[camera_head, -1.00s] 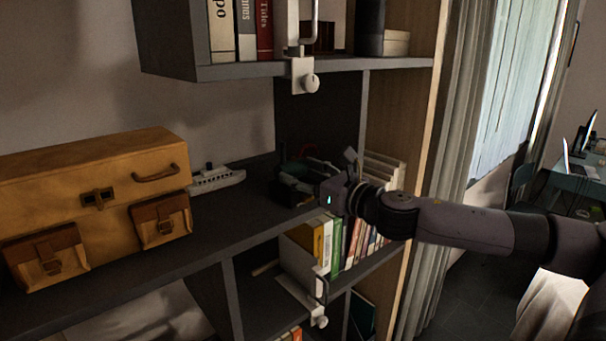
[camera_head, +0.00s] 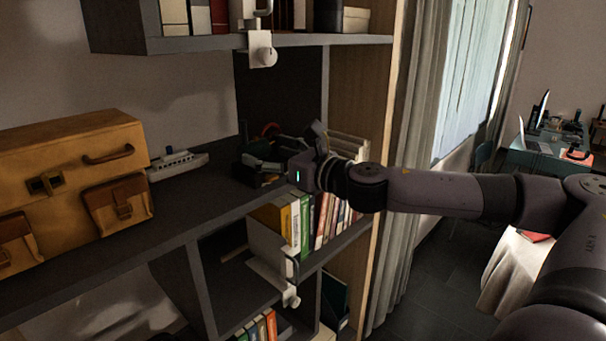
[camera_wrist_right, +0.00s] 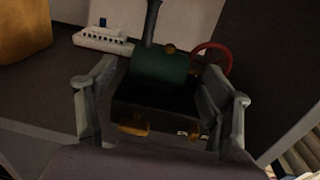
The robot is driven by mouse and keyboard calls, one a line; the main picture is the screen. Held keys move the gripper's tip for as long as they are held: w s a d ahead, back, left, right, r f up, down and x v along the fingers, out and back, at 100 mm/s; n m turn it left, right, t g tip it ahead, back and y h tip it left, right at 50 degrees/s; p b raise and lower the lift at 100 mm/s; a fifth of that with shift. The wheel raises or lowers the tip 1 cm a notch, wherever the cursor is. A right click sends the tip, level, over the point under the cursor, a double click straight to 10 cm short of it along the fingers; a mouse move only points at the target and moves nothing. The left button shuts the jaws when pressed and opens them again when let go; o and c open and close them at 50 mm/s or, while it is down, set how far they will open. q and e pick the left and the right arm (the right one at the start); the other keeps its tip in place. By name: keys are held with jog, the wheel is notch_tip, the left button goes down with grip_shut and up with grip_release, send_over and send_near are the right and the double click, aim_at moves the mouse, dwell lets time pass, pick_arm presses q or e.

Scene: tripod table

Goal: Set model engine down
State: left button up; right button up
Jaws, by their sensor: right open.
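The model engine (camera_wrist_right: 160,68) has a dark green boiler, a tall dark chimney, a red wheel and a dark base with brass parts. It stands upright on the dark shelf, close to the corner by the upright panel. In the head view the engine (camera_head: 283,148) is small and partly hidden by my right gripper. My right gripper (camera_wrist_right: 160,103) is open, with one finger on each side of the engine's base. I cannot tell whether the fingers touch it. My left gripper is not in view.
A white toy ship (camera_head: 178,165) and a tan case (camera_head: 70,170) stand left of the engine on the same shelf (camera_head: 185,205). Books (camera_head: 325,215) fill the shelf below. An upper shelf (camera_head: 200,44) hangs above. Bare shelf lies in front of the ship.

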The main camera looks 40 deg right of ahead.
jog(key=s+b, duration=0.1)
jog(key=s+f+b, duration=0.1)
jog(key=b, duration=0.1)
jog(key=shift+d+b, duration=0.1)
jog(key=shift+b, duration=0.2)
jog(key=s+d+b, duration=0.1)
jog(key=s+b, duration=0.3)
jog(key=s, duration=0.5)
jog(key=shift+r, duration=0.4)
